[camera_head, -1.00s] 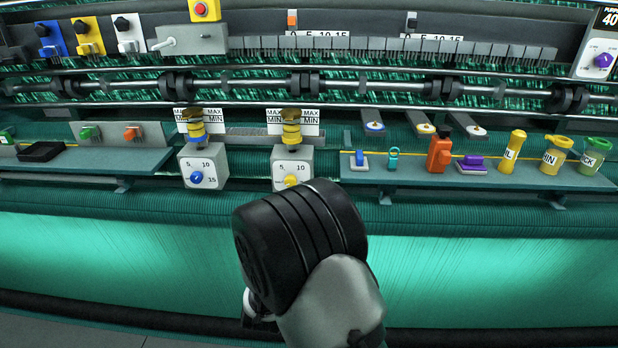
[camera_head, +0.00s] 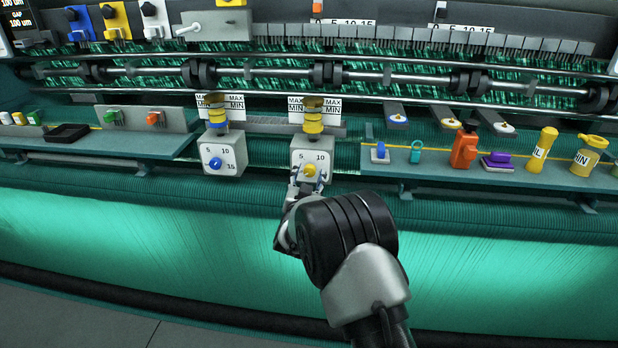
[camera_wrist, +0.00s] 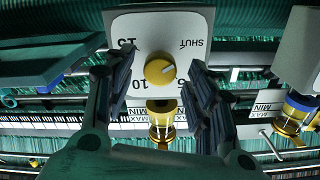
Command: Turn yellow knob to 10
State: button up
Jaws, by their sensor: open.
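The yellow knob (camera_head: 310,170) is on the front of a pale grey dial box (camera_head: 325,158). The 10 is below left of the knob and the 15 above left, partly by a finger. My gripper (camera_wrist: 161,62) is open, with one dark finger on each side of the knob and visible gaps. In the head view my gripper (camera_head: 307,186) is just in front of the box, partly hidden by my wrist.
A similar box with a blue knob (camera_head: 215,163) stands to the left. A yellow-banded cup with MAX/MIN labels (camera_head: 313,118) is above the yellow knob's box. A shelf (camera_head: 400,178) with an orange item (camera_head: 464,150) and bottles lies right. Green netting is below.

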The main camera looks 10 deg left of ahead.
jog(key=shift+w, duration=0.8)
jog(key=shift+c, duration=0.2)
jog(key=c, duration=1)
jog(key=shift+c, duration=0.2)
